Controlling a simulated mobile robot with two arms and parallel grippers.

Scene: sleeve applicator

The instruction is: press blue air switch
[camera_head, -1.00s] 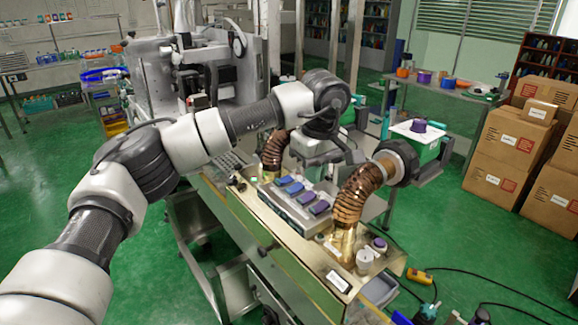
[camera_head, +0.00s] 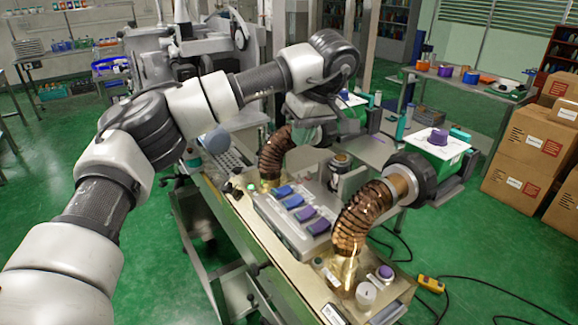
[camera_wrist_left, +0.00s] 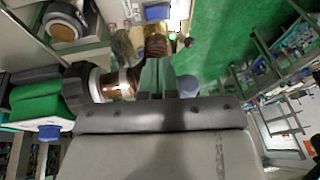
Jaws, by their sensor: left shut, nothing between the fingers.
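A blue knob (camera_head: 345,97) also sits on the far green blower box (camera_head: 352,119), partly hidden by my wrist; a blue knob on a green box shows in the left wrist view (camera_wrist_left: 49,131). I cannot tell which is the air switch. My left gripper (camera_head: 303,136) is shut and empty, beside the far copper hose (camera_head: 275,150) and apart from the panel. Its green fingers show in the left wrist view (camera_wrist_left: 158,80). My right gripper is not in view.
The near copper hose (camera_head: 357,218) arches up beside the panel to another green box (camera_head: 437,152) with a purple knob (camera_head: 437,137). Cardboard boxes (camera_head: 530,150) are stacked at the right.

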